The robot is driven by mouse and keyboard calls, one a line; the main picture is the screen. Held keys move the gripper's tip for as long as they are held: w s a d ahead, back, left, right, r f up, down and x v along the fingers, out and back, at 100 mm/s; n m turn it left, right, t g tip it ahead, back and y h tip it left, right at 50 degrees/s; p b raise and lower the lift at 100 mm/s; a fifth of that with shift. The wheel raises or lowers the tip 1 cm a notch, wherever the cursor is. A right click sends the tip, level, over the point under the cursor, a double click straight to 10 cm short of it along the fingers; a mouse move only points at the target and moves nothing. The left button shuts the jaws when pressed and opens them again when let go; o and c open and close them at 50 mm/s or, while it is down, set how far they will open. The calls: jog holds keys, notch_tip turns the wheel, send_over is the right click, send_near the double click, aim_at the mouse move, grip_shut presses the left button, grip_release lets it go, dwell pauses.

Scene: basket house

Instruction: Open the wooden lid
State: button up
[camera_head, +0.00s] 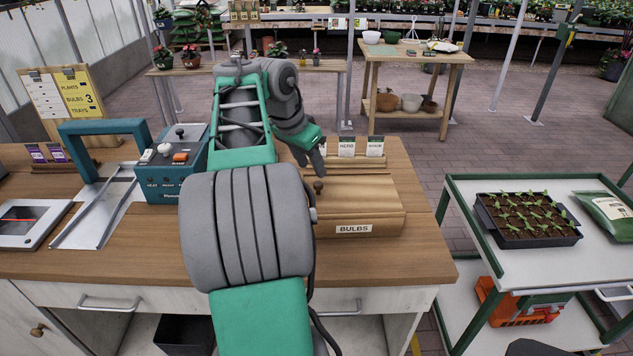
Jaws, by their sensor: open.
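The wooden lid (365,196) lies flat and closed on a wooden box on the counter. The box's front has a label reading "BULBS" (354,229). A small dark round knob (319,187) stands up on the lid's left part. My gripper (321,172) is just above and behind the knob, pointing down. It is open and empty; its fingers are small and dark, and I cannot tell whether they touch the knob. My arm hides the left part of the box.
Seed packets (347,147) stand in a wooden holder behind the lid. A teal control box (172,172) with knobs stands left of my arm on the counter (110,250). A cart with a seedling tray (528,220) is at right, across a gap.

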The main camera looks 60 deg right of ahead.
aim_at(318, 183)
jog(key=b+x, duration=0.1)
jog(key=x, duration=0.6)
jog(key=shift+w, duration=0.1)
jog(key=shift+c, duration=0.5)
grip_shut()
dwell(0.6)
